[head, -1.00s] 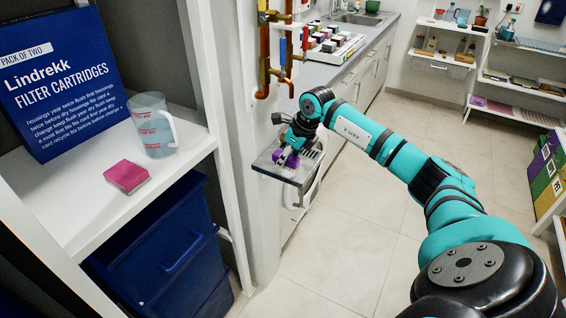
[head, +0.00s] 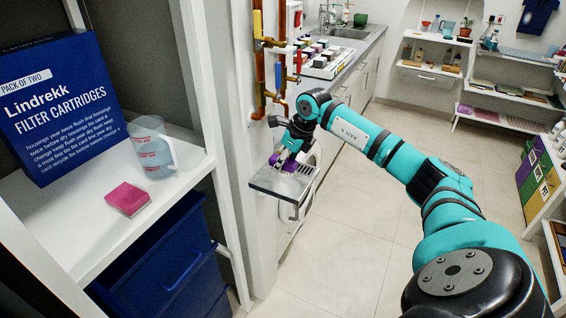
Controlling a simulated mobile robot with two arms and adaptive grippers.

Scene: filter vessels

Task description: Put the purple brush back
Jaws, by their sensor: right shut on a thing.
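The purple brush (head: 290,166) is small in the head view, at the middle left. Purple shows on both sides of the fingers of my right gripper (head: 282,160), which is shut on it. The brush is over the small grey wall tray (head: 268,182) with a slotted right part. I cannot tell whether the brush touches the tray. The gripper and wrist hide part of the brush. My left gripper is out of view.
Copper pipes (head: 258,72) with valves run up the wall just above the tray. A white shelf (head: 85,225) at the left holds a blue filter cartridge box (head: 60,110), a clear jug (head: 152,148) and a pink block (head: 128,199). The floor (head: 335,240) at right is clear.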

